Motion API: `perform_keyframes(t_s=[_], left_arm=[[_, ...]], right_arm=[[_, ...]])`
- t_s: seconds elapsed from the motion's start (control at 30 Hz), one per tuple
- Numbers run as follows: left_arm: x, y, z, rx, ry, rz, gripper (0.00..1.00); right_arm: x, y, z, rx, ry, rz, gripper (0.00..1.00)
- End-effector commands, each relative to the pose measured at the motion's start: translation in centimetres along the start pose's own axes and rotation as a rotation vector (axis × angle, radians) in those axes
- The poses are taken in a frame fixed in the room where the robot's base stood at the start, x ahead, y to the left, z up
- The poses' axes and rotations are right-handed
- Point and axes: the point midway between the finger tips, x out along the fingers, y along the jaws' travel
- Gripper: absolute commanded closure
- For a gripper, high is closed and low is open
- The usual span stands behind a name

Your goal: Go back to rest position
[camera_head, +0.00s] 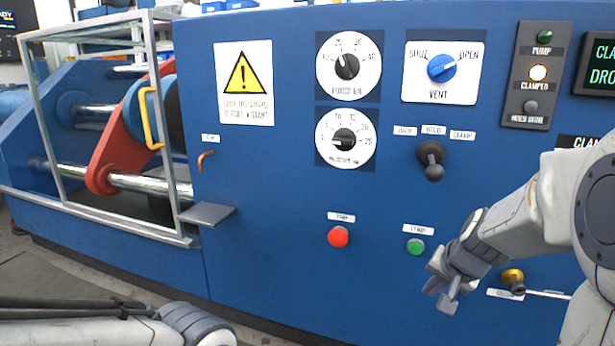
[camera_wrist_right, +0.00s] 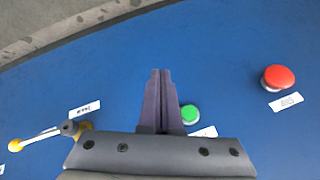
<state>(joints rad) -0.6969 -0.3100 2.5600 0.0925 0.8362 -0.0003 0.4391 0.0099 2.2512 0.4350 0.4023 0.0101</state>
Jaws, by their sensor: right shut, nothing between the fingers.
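My right gripper (camera_head: 441,291) is in front of the blue panel, low and right of the green button (camera_head: 415,246), in the head view. Its two dark fingers (camera_wrist_right: 161,100) are together with nothing between them in the right wrist view. The green button also shows there (camera_wrist_right: 190,114), just right of the fingers. The gripper appears apart from the panel. My left arm (camera_head: 110,328) shows at the lower left of the head view, and its gripper is out of sight.
The blue panel (camera_head: 270,220) carries a red button (camera_head: 338,237), a black lever (camera_head: 431,160), a blue VENT knob (camera_head: 442,67) and a brass valve (camera_head: 512,278) beside my right arm. A small ledge (camera_head: 207,214) juts out near the framed guard (camera_head: 100,225) at left.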

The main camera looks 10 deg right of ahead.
Motion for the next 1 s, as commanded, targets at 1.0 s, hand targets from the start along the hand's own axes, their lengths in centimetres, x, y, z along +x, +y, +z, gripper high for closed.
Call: perform_keyframes(t_s=[1.0], left_arm=[[-13.7, 1.0, -0.7, 0.000, 0.000, 0.000, 0.50]], right_arm=[[-20.9, -8.2, 27.5, -1.323, -0.557, -0.098, 1.00]])
